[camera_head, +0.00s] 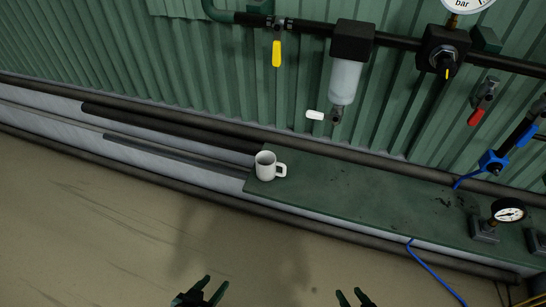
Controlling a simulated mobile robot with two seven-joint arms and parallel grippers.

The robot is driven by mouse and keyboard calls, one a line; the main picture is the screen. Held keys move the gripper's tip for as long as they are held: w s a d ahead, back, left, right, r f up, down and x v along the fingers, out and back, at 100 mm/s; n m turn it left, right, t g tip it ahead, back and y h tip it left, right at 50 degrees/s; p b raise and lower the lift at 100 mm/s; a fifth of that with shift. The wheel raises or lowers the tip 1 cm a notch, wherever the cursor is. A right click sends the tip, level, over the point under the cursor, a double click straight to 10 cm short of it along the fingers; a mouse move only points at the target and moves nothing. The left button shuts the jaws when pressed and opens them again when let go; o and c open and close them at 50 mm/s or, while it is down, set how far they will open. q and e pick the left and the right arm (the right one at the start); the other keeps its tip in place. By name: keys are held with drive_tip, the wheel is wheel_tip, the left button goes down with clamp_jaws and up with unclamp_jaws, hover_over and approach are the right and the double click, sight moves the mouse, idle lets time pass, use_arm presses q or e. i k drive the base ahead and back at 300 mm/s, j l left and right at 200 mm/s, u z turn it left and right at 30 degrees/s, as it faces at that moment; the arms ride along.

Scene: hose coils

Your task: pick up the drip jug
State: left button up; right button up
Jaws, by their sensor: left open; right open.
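The drip jug (264,167) is a white, mug-shaped vessel with a handle on its right side. It stands upright near the left end of a green shelf (340,188). My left gripper (215,284) is at the bottom of the picture, open and empty, below and left of the jug. My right gripper (353,292) is also at the bottom, open and empty, below and right of the jug. Both grippers are well apart from the jug.
A dark pipe with a yellow-handled valve (277,53) and a clear filter bowl (345,80) runs along the green corrugated wall above. A red-handled valve (480,106), a standing gauge (508,211) and a blue hose (430,266) are at right. The shelf around the jug is clear.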

sight(266, 163)
drive_tip(key=z, duration=1.2)
drive_tip(key=u, duration=1.4)
drive_tip(key=i+j+z, duration=0.25)
drive_tip(key=j, duration=0.4)
drive_tip(key=i+j+z, duration=0.1)
drive_tip(key=i+j, duration=0.15)
drive_tip(key=i+j+z, duration=0.1)
drive_tip(key=j, duration=0.35)
